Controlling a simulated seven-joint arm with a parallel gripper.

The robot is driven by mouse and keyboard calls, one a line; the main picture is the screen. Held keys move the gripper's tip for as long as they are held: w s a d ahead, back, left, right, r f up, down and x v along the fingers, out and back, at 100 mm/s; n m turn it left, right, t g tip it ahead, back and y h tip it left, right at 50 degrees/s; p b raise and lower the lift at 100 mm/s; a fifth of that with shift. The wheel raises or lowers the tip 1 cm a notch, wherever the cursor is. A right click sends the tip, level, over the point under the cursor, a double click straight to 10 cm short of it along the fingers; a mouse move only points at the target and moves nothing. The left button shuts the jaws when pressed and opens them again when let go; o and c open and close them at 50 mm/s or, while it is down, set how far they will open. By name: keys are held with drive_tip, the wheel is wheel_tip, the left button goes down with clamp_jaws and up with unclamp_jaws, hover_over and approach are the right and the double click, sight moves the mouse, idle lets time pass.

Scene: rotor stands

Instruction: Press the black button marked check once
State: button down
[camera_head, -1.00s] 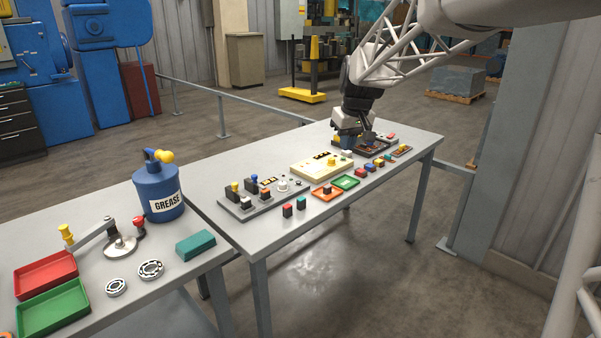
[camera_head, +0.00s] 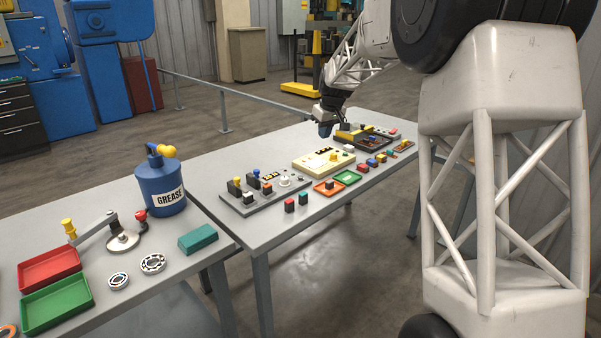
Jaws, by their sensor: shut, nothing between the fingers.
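My gripper (camera_head: 325,131) is small in the head view, pointing down over the far part of the right-hand table, behind the cream panel and left of a dark tray-like board. Its fingers are shut with nothing seen between them. The cream panel (camera_head: 313,165) carries small dark parts and a yellow knob. Nearer stands a grey panel (camera_head: 268,202) with black, yellow, blue and orange pieces and a white dial. The dark board (camera_head: 372,141) lies at the far end. No label reading check is legible, so I cannot tell which black piece is the button.
Small coloured blocks and an orange tray (camera_head: 322,189) and green tray (camera_head: 346,180) lie along the front edge. A blue grease can (camera_head: 160,188), bearings, a teal block (camera_head: 197,238) and red and green trays are on the near table. My arm covers the right side.

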drive_tip(key=n, duration=0.2)
hover_over(299, 177)
drive_tip(key=s+d, duration=0.2)
drive_tip(key=d, duration=0.1)
wheel_tip(299, 177, down, 11)
drive_tip(key=shift+s+a+r, duration=0.15)
drive_tip(key=shift+r, duration=0.05)
drive_tip(key=shift+f, duration=0.1)
drive_tip(key=x, duration=1.2)
drive_tip(key=shift+s+f, duration=0.25)
drive_tip(key=shift+f+y, duration=0.3)
drive_tip(key=shift+f, duration=0.35)
drive_tip(key=shift+f, duration=0.1)
